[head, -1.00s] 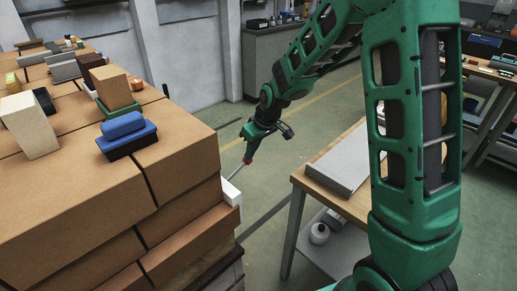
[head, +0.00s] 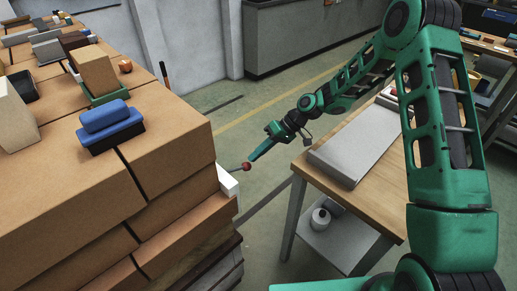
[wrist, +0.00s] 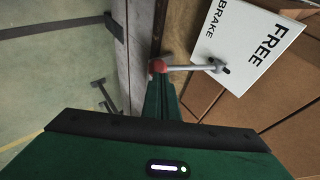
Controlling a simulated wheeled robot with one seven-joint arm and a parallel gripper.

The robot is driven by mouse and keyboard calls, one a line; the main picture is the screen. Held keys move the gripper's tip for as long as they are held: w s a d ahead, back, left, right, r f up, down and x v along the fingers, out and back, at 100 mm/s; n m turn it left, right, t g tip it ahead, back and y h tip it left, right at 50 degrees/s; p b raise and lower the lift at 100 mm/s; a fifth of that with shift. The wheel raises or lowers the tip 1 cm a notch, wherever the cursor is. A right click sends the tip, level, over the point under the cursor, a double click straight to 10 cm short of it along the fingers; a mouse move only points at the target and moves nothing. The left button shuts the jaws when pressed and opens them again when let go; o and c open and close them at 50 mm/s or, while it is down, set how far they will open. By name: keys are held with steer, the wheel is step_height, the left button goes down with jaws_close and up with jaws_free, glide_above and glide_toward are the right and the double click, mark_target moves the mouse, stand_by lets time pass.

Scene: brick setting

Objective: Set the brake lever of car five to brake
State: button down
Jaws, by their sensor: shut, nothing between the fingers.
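The brake lever is a thin grey rod with a red ball knob (head: 247,166). It sticks out from a white plate (head: 228,181) on the side of the brick stack. In the wrist view the plate (wrist: 250,45) carries the words FREE and BRAKE, and the rod (wrist: 190,67) runs from a dark slot to the red knob (wrist: 157,66). I cannot tell which word the lever stands at. My gripper (head: 253,157) is shut and empty, with its tips right at the knob; contact is unclear. It also shows in the wrist view (wrist: 157,80). No car number is readable.
The brick stack (head: 60,180) fills the left, with a blue brush (head: 108,125) and other items on top. A wooden workbench (head: 320,185) stands right of my gripper, with a grey slab (head: 355,150) on it. Green floor lies between them.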

steer(key=shift+a+f, duration=0.1)
steer(key=shift+f, duration=0.8)
steer(key=shift+s+f, duration=0.15)
steer(key=w+v, duration=0.1)
steer(key=v, duration=1.3)
steer(key=shift+w, duration=0.15)
